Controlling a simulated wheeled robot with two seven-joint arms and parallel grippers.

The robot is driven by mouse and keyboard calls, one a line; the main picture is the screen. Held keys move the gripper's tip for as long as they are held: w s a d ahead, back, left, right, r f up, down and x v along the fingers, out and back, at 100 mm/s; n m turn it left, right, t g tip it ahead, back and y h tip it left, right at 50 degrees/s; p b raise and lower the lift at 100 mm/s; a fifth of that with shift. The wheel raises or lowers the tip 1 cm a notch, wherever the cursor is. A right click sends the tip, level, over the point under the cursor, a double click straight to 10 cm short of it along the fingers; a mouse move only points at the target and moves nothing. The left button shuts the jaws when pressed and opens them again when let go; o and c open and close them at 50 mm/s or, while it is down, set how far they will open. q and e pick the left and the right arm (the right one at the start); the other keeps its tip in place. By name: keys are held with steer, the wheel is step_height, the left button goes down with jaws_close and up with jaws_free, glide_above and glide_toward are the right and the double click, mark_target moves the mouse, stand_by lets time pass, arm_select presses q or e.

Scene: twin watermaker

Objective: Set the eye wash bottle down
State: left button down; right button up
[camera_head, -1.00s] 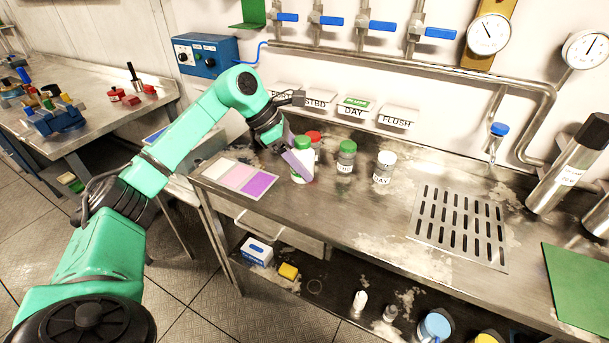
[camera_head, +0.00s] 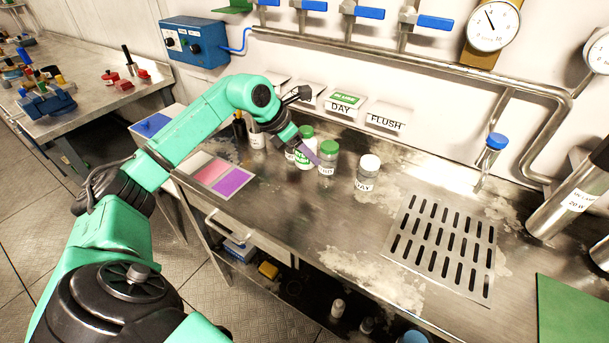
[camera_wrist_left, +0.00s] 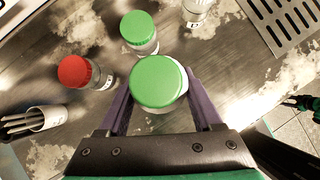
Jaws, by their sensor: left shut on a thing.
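The eye wash bottle (camera_head: 303,159) is white with a green cap and a green label. My left gripper (camera_head: 308,147) is shut on it, with a purple finger on its right side in the head view. In the left wrist view the bottle's green cap (camera_wrist_left: 158,82) sits between the two purple fingers of my left gripper (camera_wrist_left: 162,100). The bottle looks upright at the bench's back part; whether its base touches the steel bench (camera_head: 300,205) I cannot tell.
Close to it stand another green-capped jar (camera_head: 327,160), a white-capped jar (camera_head: 368,174) and a red-capped bottle (camera_wrist_left: 78,72). A cup of sticks (camera_wrist_left: 38,121) shows in the wrist view. A pink and purple mat (camera_head: 215,174) lies left. A drain grate (camera_head: 440,245) lies right, with bare bench before it.

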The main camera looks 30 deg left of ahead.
arm_select(q)
steer(key=f, duration=0.2)
steer(key=f+p, duration=0.1)
steer(key=f, duration=0.5)
steer(key=shift+w+d+f, duration=0.2)
steer(key=shift+w, duration=0.05)
steer(key=shift+f, duration=0.25)
steer(key=shift+w, duration=0.1)
arm_select(e)
steer(key=shift+w+d+r, duration=0.2)
steer(key=shift+w+r, duration=0.2)
steer(key=shift+w, duration=0.15)
steer(key=shift+w+d+r, duration=0.15)
steer(key=shift+w+r, duration=0.2)
steer(key=shift+w, duration=0.15)
arm_select(q)
steer(key=shift+c, duration=2.4)
jaws_free()
steer(key=shift+f, duration=0.25)
steer(key=o, duration=0.4)
steer(key=shift+r, duration=0.1)
arm_select(e)
steer(key=shift+s+d, duration=0.1)
steer(key=shift+s, duration=0.05)
